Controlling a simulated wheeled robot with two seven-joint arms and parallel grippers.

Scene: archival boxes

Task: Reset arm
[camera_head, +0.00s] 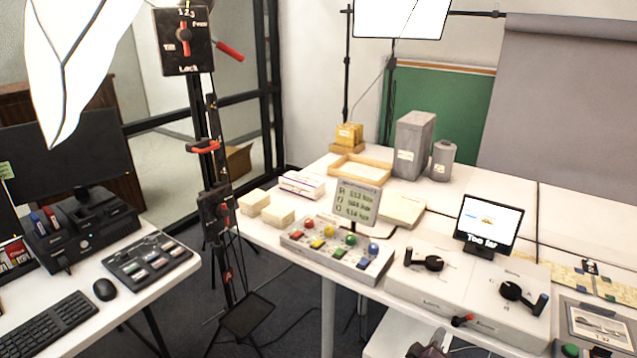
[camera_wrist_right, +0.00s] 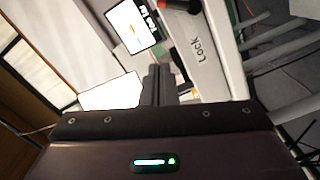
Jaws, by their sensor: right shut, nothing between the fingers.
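My right gripper (camera_head: 430,346) shows only partly at the bottom edge of the head view, low in front of the white control box with a dark lever (camera_head: 425,262). In the right wrist view its dark fingers (camera_wrist_right: 158,78) are together with nothing between them. Beyond them is a pale panel marked "LOCK" (camera_wrist_right: 205,62) with a red-tipped handle (camera_wrist_right: 180,5). My left gripper is not in view.
The table holds a button box (camera_head: 336,252), a tablet (camera_head: 487,224), a grey box (camera_head: 413,146) and a wooden tray (camera_head: 359,169). A dark stand (camera_head: 217,215) rises beside it. A keyboard (camera_head: 55,328) lies on the left desk.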

